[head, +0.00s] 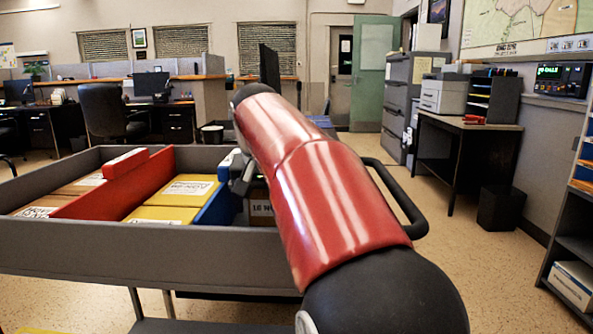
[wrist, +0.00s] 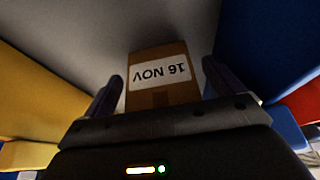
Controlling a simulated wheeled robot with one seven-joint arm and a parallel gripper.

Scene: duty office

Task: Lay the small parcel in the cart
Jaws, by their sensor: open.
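My gripper (wrist: 161,72) is open, with one dark finger on each side of the parcel. I cannot tell whether the fingers touch it. In the head view my gripper (head: 240,172) is mostly hidden behind my red arm.
A red divider (head: 112,184) stands in the cart, with yellow labelled packages (head: 172,196) beside it. In the wrist view, a yellow wall (wrist: 35,95) and a blue wall (wrist: 262,70) flank the grey floor. A desk with a printer (head: 445,95) stands at right. Open floor lies beyond the cart.

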